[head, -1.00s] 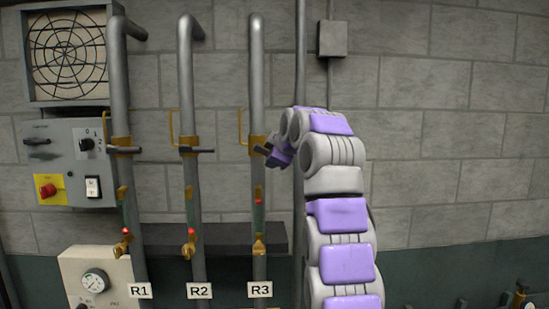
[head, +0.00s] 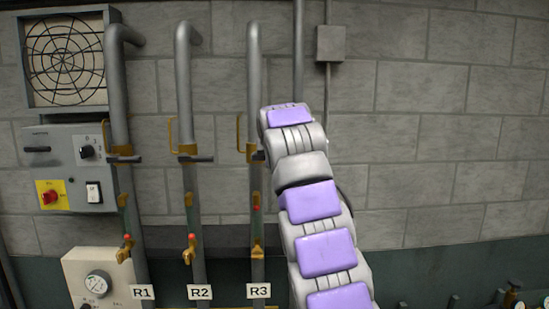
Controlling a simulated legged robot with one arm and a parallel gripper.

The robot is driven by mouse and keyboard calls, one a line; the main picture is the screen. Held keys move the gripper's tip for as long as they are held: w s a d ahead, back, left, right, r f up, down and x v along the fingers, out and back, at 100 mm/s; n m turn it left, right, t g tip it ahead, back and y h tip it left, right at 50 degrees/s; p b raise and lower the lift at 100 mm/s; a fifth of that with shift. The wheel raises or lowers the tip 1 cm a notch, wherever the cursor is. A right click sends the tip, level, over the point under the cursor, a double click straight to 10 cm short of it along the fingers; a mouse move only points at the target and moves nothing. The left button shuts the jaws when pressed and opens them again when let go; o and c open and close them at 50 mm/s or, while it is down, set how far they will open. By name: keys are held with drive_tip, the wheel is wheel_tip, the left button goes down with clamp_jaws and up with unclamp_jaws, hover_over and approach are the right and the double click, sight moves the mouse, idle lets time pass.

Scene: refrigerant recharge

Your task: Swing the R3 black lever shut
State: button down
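The R3 pipe (head: 255,90) stands upright with its brass valve body (head: 251,154) at mid height. A short dark piece, seemingly part of the R3 black lever, shows at the valve's right edge; the rest is hidden behind my arm. The R3 label (head: 258,291) is at the pipe's foot. My arm reaches up just right of the R3 pipe, its top link close to the valve. My gripper is hidden behind that link, so neither its fingers nor any contact with the lever can be seen.
The R1 lever (head: 124,159) and R2 lever (head: 198,159) lie crosswise on their pipes, left of R3. A control box (head: 70,150) and gauge box (head: 90,262) are farther left. A thin grey pipe (head: 298,60) runs behind my arm. The wall at right is clear.

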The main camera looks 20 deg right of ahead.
drive_tip(key=shift+r, duration=0.15)
drive_tip(key=c, duration=1.1)
unclamp_jaws()
drive_tip(key=shift+w+a, duration=0.1)
drive_tip(key=shift+w, duration=0.05)
drive_tip(key=v, duration=1.7)
drive_tip(key=shift+a+b, duration=0.3)
drive_tip(key=shift+d, duration=0.1)
